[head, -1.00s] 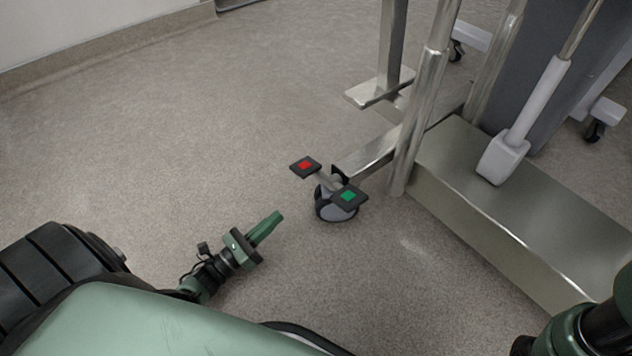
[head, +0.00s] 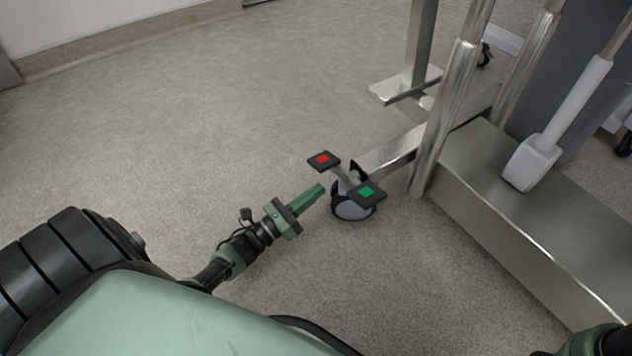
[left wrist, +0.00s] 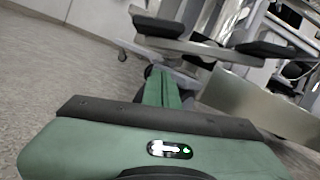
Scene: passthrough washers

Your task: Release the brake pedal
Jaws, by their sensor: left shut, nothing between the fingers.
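The brake pedal is a rocker with two dark pads over a caster wheel (head: 350,208). The red-marked pad (head: 323,160) is at its left and sits higher in the picture; the green-marked pad (head: 367,193) is at its right. My left gripper (head: 318,190) is shut and empty, its green fingers pointing toward the pedal from the left, just short of the caster in the picture. In the left wrist view the shut fingers (left wrist: 163,88) point at the caster area, which they partly hide; dark pads show beyond. My right gripper is not in view; only part of the right arm shows.
A steel frame with upright posts (head: 447,115) and a long metal base (head: 515,220) stands to the right of the pedal. A white actuator (head: 533,160) rises from the base. The floor (head: 180,130) to the left is clear up to the wall.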

